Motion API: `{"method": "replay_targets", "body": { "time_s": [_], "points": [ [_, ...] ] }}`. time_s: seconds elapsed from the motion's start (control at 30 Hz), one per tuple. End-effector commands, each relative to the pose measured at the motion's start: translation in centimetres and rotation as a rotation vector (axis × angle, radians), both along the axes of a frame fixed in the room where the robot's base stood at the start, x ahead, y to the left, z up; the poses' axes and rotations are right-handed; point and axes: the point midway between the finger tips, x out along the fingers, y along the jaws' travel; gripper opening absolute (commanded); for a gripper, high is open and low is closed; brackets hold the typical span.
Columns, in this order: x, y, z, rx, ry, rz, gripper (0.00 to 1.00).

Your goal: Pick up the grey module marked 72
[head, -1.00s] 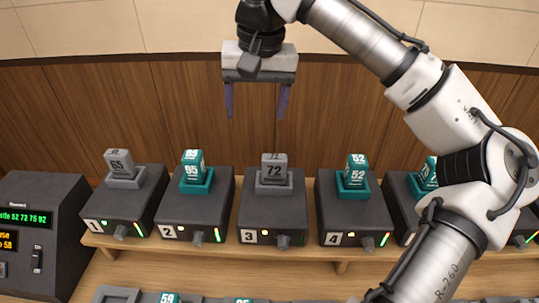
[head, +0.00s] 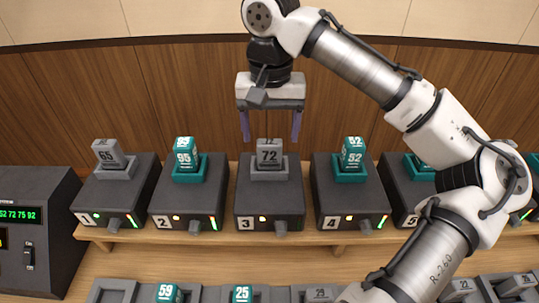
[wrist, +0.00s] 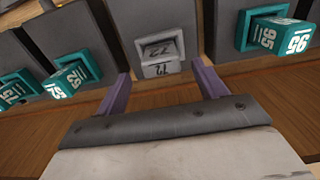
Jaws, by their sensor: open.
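The grey module marked 72 (head: 269,154) stands upright in the grey socket on top of fader box 3 (head: 270,196). It also shows in the wrist view (wrist: 161,68), between and beyond my fingertips. My gripper (head: 271,140) is open and empty, its two purple fingers pointing down. In the head view the fingers straddle the module's top from left and right, without visible contact. In the wrist view the fingertips (wrist: 160,74) lie to either side of the module.
Teal modules marked 95 (head: 184,156) and 52 (head: 352,156) stand on the neighbouring boxes. A grey module marked 65 (head: 107,153) is on box 1. A row of trays with modules, including 59 (head: 169,293) and 25 (head: 242,294), lies in front. A console (head: 35,230) stands at left.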

Motion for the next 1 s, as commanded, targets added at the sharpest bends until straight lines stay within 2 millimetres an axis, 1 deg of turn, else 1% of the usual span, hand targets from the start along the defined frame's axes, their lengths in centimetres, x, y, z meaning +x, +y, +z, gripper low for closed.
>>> {"method": "replay_targets", "body": {
  "time_s": [0.2,0.3,0.53,0.57,0.9,0.93,1.0],
  "points": [
    [-0.2,0.1,-3.2,-0.002,0.001,0.0,0.71],
    [-0.2,0.2,-4.0,0.0,0.001,0.0,0.71],
    [-0.2,0.2,-4.2,0.0,0.0,0.001,0.71],
    [-0.2,0.2,-4.2,0.0,0.0,0.001,0.7],
    [-0.2,0.2,-4.2,0.0,0.0,0.0,0.25],
    [-0.2,0.2,-4.2,0.0,0.0,0.001,0.21],
    [-0.2,0.2,-4.2,0.0,0.0,0.0,0.21]
  ]
}}
